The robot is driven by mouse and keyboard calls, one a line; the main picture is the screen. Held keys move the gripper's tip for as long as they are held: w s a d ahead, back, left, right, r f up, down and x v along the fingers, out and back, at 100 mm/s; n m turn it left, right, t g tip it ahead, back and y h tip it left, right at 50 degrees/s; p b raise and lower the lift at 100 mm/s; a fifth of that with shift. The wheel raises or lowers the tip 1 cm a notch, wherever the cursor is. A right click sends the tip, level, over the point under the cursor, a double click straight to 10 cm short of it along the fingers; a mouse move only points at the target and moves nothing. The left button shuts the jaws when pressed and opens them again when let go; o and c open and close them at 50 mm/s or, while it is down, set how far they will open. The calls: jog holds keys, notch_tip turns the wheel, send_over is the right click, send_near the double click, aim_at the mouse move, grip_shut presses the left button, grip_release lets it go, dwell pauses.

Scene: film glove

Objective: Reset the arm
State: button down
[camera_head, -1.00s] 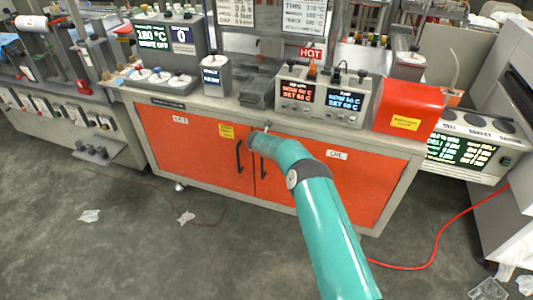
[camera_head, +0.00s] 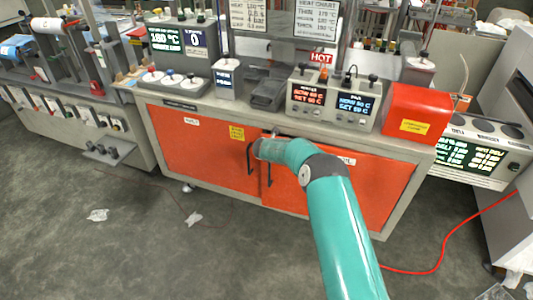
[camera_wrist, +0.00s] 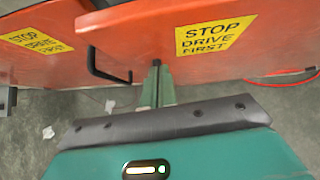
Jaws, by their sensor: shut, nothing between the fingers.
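My teal arm reaches forward from the bottom right in the head view, its end close to the orange cabinet doors (camera_head: 195,150). My gripper (camera_wrist: 156,72) shows in the wrist view as two narrow fingers, held together with nothing between them. Its tip lies near a black door handle (camera_wrist: 100,70), and I cannot tell whether they touch. In the head view the gripper is mostly hidden by the wrist, near the two dark handles (camera_head: 250,160).
The counter above the doors bears a heater unit (camera_head: 333,100), a red box (camera_head: 416,110) and a grey tray (camera_head: 268,93). A red cable (camera_head: 440,250) lies on the floor at right. Open grey floor (camera_head: 150,255) spreads in front, with crumpled scraps (camera_head: 97,215).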

jog(key=s+a+r+n+t+y, duration=0.1)
jog(key=s+r+n+y, duration=0.3)
jog(key=r, duration=0.7)
jog(key=s+a+r+n+t+h, duration=0.15)
jog(key=r+n, duration=0.35)
jog(key=r, duration=0.7)
jog(key=s+r+n+y, duration=0.4)
jog(key=s+r+n, duration=0.8)
jog(key=s+r, duration=0.15)
jog(key=s+d+r+n+g, duration=0.1)
jog(key=s+d+n, duration=0.15)
jog(key=s, duration=0.25)
jog(key=s+d+r+n+g+h, duration=0.1)
jog(key=s+d+r+n, duration=0.1)
jog(key=s+n, duration=0.3)
jog(key=s+d+r+n+g, duration=0.1)
jog(key=s+d+n, duration=0.1)
jog(key=s, duration=0.4)
jog(key=s+d+f+n+g+h, duration=0.1)
jog(key=s+d+n, duration=0.3)
jog(key=s, duration=0.6)
jog(key=s+d+f+n+g+h, duration=0.1)
jog(key=s+d+f+n+h, duration=0.1)
jog(key=s+d, duration=0.4)
jog(key=s+f+n, duration=0.1)
jog(key=s+n, duration=0.1)
jog(key=s, duration=0.2)
jog(key=shift+s+d+f+g, duration=0.15)
jog(key=shift+s+d+g, duration=0.15)
jog(key=shift+d+g, duration=0.1)
